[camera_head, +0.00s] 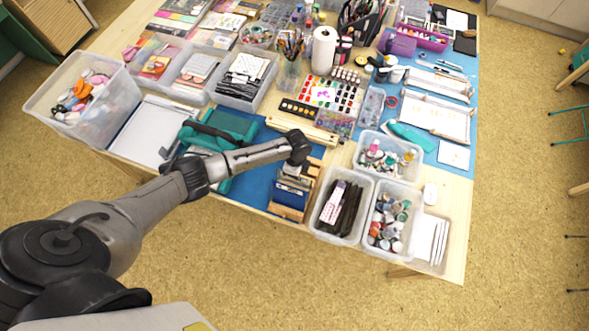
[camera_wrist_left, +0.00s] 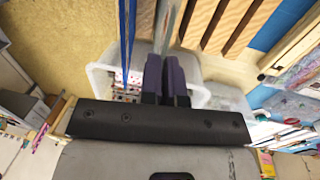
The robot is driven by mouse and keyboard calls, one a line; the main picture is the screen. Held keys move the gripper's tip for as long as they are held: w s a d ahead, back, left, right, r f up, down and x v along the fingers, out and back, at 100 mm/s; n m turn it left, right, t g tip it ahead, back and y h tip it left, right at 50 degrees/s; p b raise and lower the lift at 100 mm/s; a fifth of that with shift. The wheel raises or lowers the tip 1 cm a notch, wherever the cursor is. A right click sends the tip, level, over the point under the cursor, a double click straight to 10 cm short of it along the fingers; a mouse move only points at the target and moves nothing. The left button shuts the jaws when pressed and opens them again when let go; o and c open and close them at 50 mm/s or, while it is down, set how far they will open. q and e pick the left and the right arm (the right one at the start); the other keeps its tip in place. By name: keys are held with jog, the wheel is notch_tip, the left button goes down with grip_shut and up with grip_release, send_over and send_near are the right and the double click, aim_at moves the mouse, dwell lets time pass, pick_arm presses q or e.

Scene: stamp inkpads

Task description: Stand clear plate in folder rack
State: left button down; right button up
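The wooden folder rack (camera_head: 286,212) stands near the table's front edge, with dark blue folders (camera_head: 290,192) in it. Its slats (camera_wrist_left: 232,25) show at the top of the left wrist view, with a thin blue folder edge (camera_wrist_left: 127,30) to the left. My left gripper (camera_head: 292,174) points down over the rack; its fingertips are hidden in the head view. In the left wrist view its dark fingers (camera_wrist_left: 165,62) are close together on a thin, greyish see-through plate (camera_wrist_left: 172,22). The plate extends among the slats; whether it is seated in a slot cannot be told. My right gripper is out of view.
Clear bins with black items (camera_head: 342,206) and paint jars (camera_head: 390,222) stand just right of the rack. A teal case (camera_head: 235,125) lies to its left. A long wooden box (camera_head: 302,130) lies behind. The floor in front of the table is clear.

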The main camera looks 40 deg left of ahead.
pick_arm(q)
jog(key=shift+f, duration=0.4)
jog(key=c, duration=1.2)
grip_release()
jog(key=shift+c, duration=0.2)
jog(key=shift+r, duration=0.15)
jog(key=r+p, duration=0.2)
jog(key=r, duration=0.1)
jog(key=r+p, duration=0.1)
jog(key=p, duration=0.1)
jog(key=shift+w+a+r, duration=0.1)
jog(key=shift+w+r, duration=0.2)
jog(key=shift+r, duration=0.05)
